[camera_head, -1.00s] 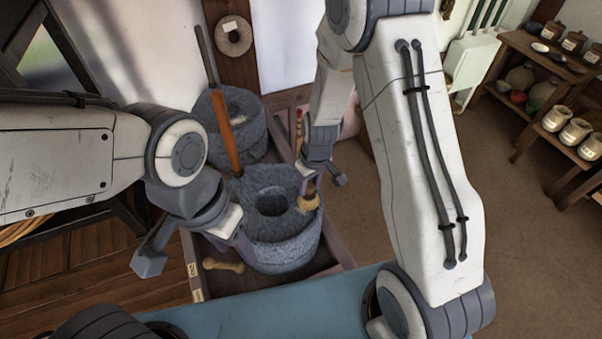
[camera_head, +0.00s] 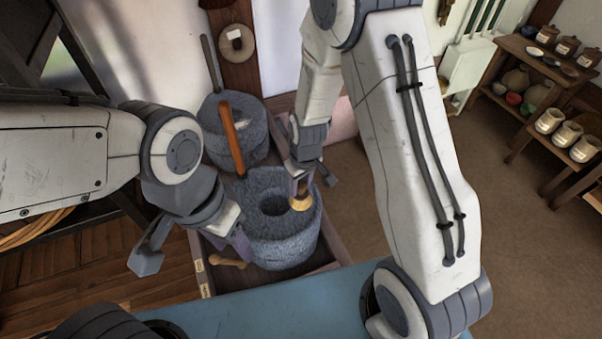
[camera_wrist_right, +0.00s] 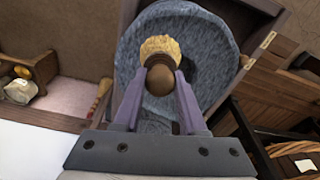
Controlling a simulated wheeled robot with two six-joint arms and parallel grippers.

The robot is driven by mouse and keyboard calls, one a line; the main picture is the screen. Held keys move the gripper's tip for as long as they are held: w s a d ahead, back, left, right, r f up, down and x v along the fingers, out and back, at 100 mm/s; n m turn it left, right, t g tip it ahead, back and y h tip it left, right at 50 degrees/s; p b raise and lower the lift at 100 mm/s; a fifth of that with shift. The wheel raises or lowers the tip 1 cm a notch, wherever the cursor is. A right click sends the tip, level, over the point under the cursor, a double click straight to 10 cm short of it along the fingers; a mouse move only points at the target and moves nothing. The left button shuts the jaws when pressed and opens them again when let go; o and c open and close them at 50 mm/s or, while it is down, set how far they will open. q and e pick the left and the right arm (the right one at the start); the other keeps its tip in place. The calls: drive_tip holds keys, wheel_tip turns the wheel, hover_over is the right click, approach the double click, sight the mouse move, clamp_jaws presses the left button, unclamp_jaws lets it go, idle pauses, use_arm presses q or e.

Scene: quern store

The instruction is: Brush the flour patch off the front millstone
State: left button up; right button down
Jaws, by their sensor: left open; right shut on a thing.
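The front millstone (camera_head: 287,251) is a grey round stone with a dark central hole, in a wooden tray. My right gripper (camera_head: 302,183) is shut on a brush (camera_head: 301,203) with pale yellow bristles, over the right part of the stone's top. In the right wrist view the brush (camera_wrist_right: 160,47) shows its brown rounded handle end between my fingers, with the bristles over the stone's face (camera_wrist_right: 214,50). Whether the bristles touch the stone is unclear. I cannot make out a flour patch on this stone. My left gripper (camera_head: 193,250) is open at the stone's left side.
A second millstone (camera_head: 212,118) stands behind, with a pale mark on top and an orange-brown pole (camera_head: 231,138) in front. A wooden peg (camera_head: 229,262) lies left of the front stone. A shelf (camera_head: 513,92) with jars stands far right. Floor between is clear.

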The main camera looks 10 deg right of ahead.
drive_tip(key=shift+r+p, duration=0.7)
drive_tip(key=shift+r, duration=0.45)
